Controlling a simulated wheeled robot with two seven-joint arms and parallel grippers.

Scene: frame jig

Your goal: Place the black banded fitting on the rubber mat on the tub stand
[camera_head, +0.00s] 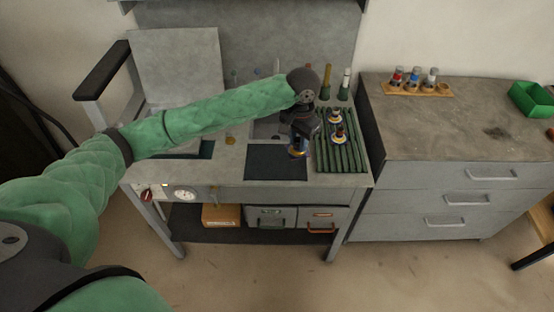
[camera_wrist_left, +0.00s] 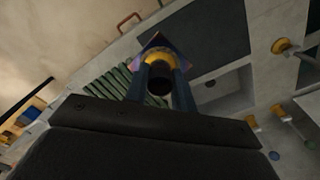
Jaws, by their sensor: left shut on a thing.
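My left gripper (camera_head: 298,143) is shut on a fitting (camera_head: 297,153) above the front of the grey tub stand (camera_head: 225,172). In the left wrist view, the fitting (camera_wrist_left: 157,66) shows a yellow band, a black round end and a dark bluish square plate, between my left gripper's fingers (camera_wrist_left: 160,88). A flat dark rectangle that looks like the rubber mat (camera_head: 275,165) lies on the stand just below the gripper; it also shows in the left wrist view (camera_wrist_left: 208,32). The fitting appears held above the surface, apart from it. My right gripper is out of view.
A green ribbed surface (camera_head: 352,161) right of the dark mat carries two similar fittings (camera_head: 340,137) (camera_head: 335,116). Bottles (camera_head: 346,84) stand behind it. A grey drawer cabinet (camera_head: 440,140) on the right holds a rack (camera_head: 415,91) of small bottles and a green bin (camera_head: 532,99).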

